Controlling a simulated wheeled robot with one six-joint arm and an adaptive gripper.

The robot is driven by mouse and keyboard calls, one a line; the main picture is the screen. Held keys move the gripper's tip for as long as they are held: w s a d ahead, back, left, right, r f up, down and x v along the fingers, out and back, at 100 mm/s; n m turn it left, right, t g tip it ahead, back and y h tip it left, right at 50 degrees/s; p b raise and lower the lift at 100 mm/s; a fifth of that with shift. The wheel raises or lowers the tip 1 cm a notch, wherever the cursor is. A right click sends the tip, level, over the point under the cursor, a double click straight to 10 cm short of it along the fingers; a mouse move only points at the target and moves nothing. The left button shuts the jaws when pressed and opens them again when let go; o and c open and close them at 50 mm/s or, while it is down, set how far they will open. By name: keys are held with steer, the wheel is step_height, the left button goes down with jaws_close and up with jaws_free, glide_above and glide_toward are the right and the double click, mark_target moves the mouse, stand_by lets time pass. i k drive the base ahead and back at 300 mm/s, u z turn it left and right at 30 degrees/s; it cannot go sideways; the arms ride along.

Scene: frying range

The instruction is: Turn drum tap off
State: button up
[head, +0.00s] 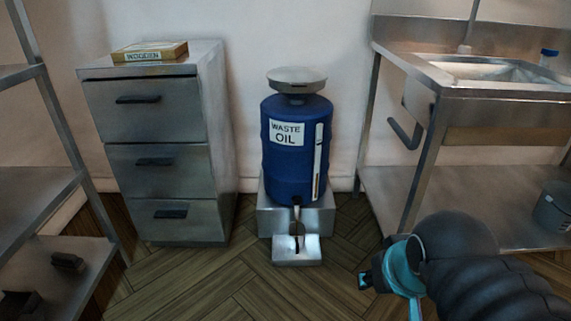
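The blue drum (288,165) labelled "WASTE OIL" stands upright on a metal stand (268,222) against the wall. Its small dark tap (297,201) is low on the front. A thin shape runs below the tap towards a small metal tray (283,256) on the floor, with a dark mark in it; I cannot tell whether this is flowing oil. The tap handle is too small to make out. My gripper (366,282) is at the lower right, in front and to the right of the drum, apart from it. Its fingers are mostly hidden by its angle.
A metal drawer cabinet (160,160) with a wooden box (150,51) on top stands left of the drum. A metal sink unit (480,115) is at the right, with a grey bucket (553,212) on its lower shelf.

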mark_target(297, 201)
steer(key=u, duration=0.6)
steer(key=i, duration=1)
steer(key=z, duration=0.05)
